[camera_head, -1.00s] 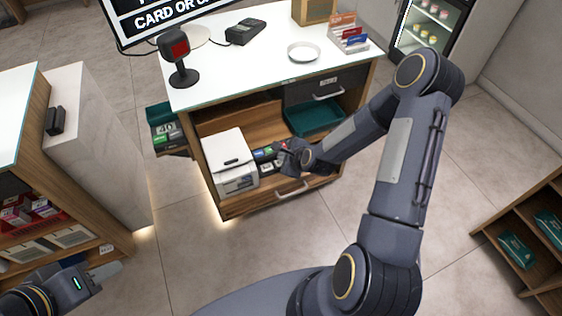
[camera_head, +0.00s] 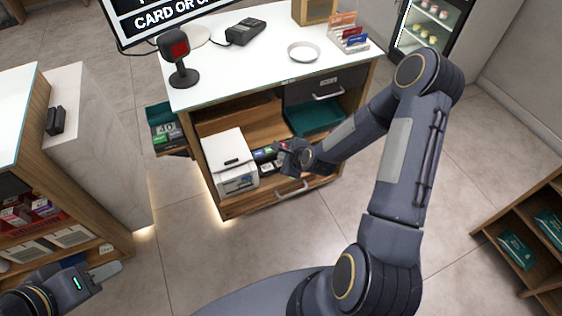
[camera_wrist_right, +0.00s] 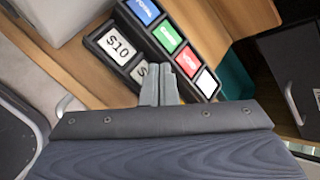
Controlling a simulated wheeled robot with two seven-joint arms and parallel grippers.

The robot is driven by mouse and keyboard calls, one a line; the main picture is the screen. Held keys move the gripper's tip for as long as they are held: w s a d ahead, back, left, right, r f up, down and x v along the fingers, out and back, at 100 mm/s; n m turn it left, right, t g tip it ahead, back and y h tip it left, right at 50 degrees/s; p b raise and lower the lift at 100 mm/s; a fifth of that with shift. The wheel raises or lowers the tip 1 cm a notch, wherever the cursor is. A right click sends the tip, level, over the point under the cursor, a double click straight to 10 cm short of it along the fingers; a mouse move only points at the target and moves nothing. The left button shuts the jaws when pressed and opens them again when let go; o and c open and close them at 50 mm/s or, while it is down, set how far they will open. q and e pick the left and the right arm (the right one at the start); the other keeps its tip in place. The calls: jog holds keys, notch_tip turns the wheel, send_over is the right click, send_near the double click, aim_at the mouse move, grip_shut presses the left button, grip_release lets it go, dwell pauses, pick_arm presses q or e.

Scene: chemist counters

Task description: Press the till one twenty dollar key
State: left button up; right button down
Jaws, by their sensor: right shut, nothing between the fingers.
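A dark key block (camera_head: 266,153) sits on the wooden shelf under the counter, beside a white boxy machine (camera_head: 230,163). In the right wrist view the block shows a large white $10 key (camera_wrist_right: 118,45), and blue, green, red and white keys along its far side. A key with a "$" (camera_wrist_right: 139,72) is partly hidden behind my fingers, so its full figure is not readable. My right gripper (camera_wrist_right: 160,72) is shut and empty, its tips over that key; contact cannot be judged. My left gripper (camera_head: 106,271) is low at the left, away from the block; its jaw state is unclear.
The white counter top (camera_head: 235,75) overhangs the shelf. A teal tray (camera_head: 313,118) lies right of the block, below a dark drawer (camera_head: 326,86). A second dark unit (camera_head: 166,130) showing "40" stands left of the counter. Open floor lies in front.

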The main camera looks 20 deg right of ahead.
jog(key=shift+f, duration=0.2)
jog(key=shift+f, duration=0.2)
jog(key=shift+f, duration=0.4)
dwell(0.5)
dwell(0.4)
jog(key=shift+r, duration=3.3)
